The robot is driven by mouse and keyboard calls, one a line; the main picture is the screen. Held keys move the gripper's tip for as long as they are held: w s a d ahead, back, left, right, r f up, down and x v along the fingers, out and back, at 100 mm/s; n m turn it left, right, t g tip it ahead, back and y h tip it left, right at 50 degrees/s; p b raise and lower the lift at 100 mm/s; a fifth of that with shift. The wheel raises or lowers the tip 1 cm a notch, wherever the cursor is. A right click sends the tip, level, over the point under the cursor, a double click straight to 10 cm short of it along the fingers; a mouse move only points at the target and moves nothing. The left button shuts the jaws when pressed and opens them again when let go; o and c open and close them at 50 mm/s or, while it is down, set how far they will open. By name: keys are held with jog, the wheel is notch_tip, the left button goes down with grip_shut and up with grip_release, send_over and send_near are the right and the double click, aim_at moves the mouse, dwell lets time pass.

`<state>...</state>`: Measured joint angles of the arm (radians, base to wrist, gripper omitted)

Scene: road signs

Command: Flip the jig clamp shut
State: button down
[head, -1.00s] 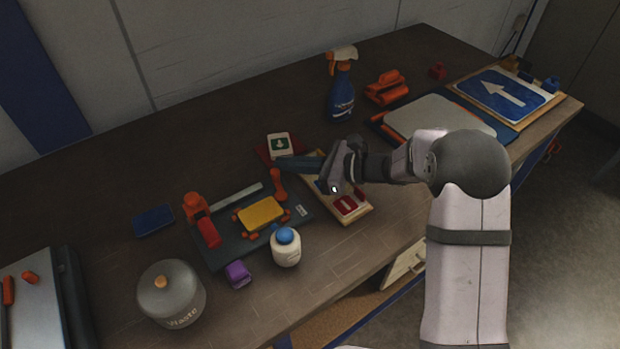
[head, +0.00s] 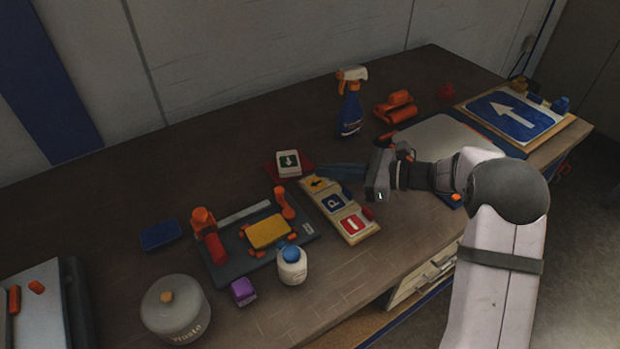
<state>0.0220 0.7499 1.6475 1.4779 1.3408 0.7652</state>
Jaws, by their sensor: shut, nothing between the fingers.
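The jig is a dark grey plate (head: 228,270) at the front left of the bench, with a yellow blank (head: 269,231) lying on it between small orange stops. An orange clamp (head: 203,219) with a red arm (head: 215,249) stands at its left end. A second orange lever part (head: 285,203) stands raised at its back right. I cannot tell for sure which way either clamp part is latched. My gripper (head: 324,172) is shut and empty, to the right of and behind the jig, apart from it, near the back end of a sign board.
The wooden board (head: 358,239) with small sign tiles lies right of the jig. A white bottle with blue cap (head: 292,266), a purple block (head: 243,292) and a waste pot (head: 174,309) stand in front. A spray bottle (head: 350,110) stands behind.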

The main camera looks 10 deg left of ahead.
jog(key=d, duration=0.1)
jog(key=w+d+r, duration=0.1)
jog(key=d, duration=0.1)
jog(key=w+d, duration=0.1)
jog(key=d, duration=0.1)
jog(key=shift+w+d+r+b, duration=0.1)
jog(key=shift+w+r+b, duration=0.05)
jog(key=shift+b, duration=0.25)
